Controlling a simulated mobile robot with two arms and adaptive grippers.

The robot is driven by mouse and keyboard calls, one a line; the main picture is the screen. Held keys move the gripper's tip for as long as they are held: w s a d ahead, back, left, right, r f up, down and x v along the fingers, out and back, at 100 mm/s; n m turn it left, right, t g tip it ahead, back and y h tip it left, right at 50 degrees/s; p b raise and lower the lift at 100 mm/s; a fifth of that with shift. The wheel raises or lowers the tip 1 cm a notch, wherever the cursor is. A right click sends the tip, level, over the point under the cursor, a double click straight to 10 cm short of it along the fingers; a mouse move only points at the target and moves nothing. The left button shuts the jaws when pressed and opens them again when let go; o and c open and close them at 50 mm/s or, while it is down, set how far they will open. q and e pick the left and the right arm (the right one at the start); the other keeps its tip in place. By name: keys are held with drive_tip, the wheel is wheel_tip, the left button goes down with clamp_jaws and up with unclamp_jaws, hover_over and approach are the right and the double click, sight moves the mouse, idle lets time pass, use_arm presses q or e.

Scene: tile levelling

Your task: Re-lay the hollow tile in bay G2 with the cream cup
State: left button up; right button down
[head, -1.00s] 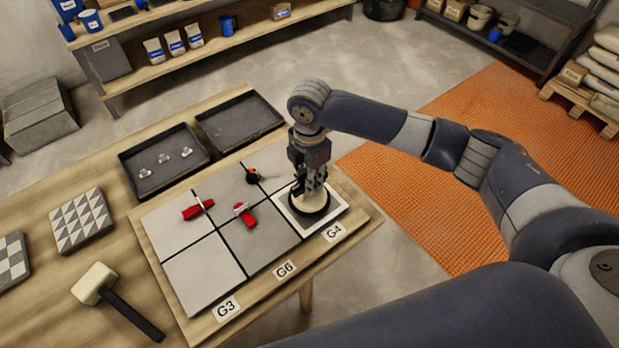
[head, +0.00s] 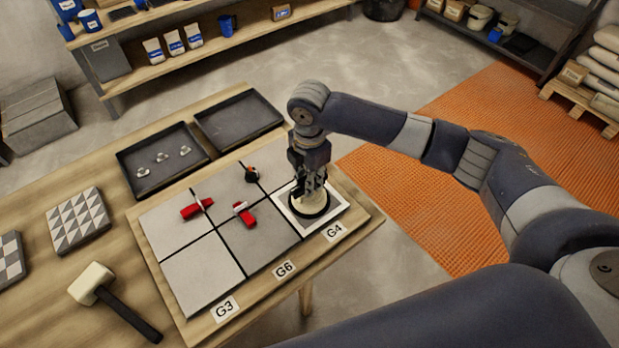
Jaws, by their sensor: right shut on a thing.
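My right gripper (head: 309,190) points down and is shut on the cream cup (head: 308,203), a pale suction cup with a black rim. The cup is on or just above the tile (head: 332,213) in the bay beside the G4 label (head: 334,231); contact is hard to tell. This tile or bay has a pale border, and the gripper and cup cover much of it. The tile board (head: 263,262) also shows labels G3 (head: 225,308) and G6 (head: 286,269). I can read no G2 label. My left gripper is not in view.
Two red clamp-like tools (head: 196,208) (head: 244,214) and a dark round tool (head: 251,174) lie on the tiles. A tray (head: 132,182) holds several small metal pieces; another tray (head: 268,120) is empty. A mallet (head: 94,282) and a patterned tile (head: 78,221) lie at left.

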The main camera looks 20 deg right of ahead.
drive_tip(key=c, duration=1.4)
unclamp_jaws()
